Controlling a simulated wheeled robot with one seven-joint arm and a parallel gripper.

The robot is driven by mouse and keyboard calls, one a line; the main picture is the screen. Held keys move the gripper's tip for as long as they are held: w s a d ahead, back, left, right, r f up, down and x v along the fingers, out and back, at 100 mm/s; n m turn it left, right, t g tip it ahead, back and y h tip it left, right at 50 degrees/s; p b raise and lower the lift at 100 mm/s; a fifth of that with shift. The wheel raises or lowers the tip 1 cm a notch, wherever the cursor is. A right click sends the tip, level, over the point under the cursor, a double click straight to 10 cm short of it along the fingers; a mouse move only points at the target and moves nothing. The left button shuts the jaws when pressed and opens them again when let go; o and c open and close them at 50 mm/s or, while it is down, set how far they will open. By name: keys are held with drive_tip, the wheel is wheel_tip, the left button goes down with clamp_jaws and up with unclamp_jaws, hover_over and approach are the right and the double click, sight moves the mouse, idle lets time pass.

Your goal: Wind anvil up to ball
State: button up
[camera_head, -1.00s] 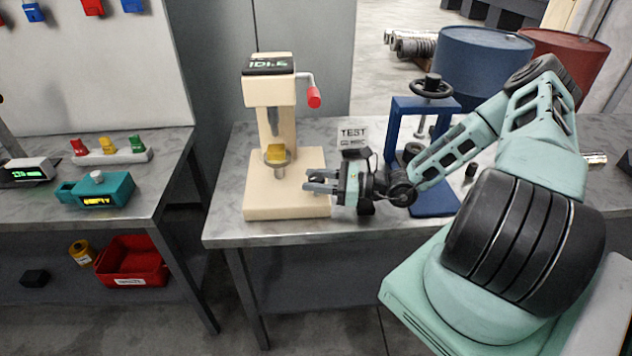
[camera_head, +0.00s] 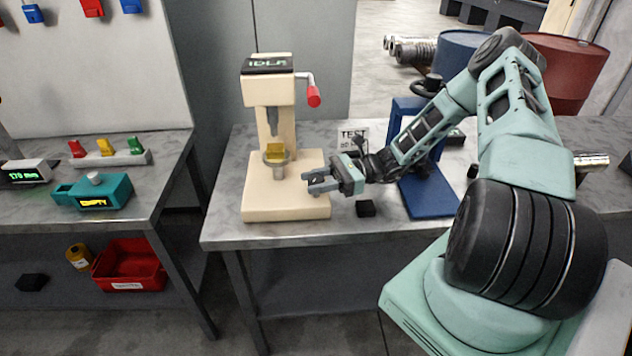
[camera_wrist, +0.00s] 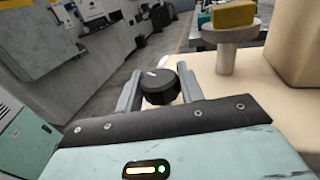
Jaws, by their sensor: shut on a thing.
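The cream bench tester (camera_head: 262,90) stands on the metal table with a lit display on top. Its round grey anvil (camera_head: 277,163) carries a yellow block (camera_head: 274,150), with a gap below the grey plunger (camera_head: 272,124); the ball at its tip is too small to make out. The anvil (camera_wrist: 226,34) and yellow block (camera_wrist: 233,14) also show at the upper right in the wrist view. My gripper (camera_head: 308,182) is at the tester base's right side. In the wrist view, its fingers (camera_wrist: 158,88) are shut on a black round knob (camera_wrist: 158,84) with a white mark.
A red-handled crank (camera_head: 314,97) juts from the tester's right side. A small black block (camera_head: 366,208) lies near the table's front edge. A blue press (camera_head: 425,188) stands right, partly behind my arm. The left bench holds a teal device (camera_head: 98,192) and coloured blocks.

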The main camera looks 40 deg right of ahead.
drive_tip(key=o, duration=1)
drive_tip(key=shift+c, duration=0.2)
drive_tip(key=shift+d, duration=0.1)
drive_tip(key=b+v, duration=0.4)
drive_tip(key=v, duration=1.3)
drive_tip(key=shift+s+d, duration=0.1)
drive_tip(key=shift+d, duration=0.05)
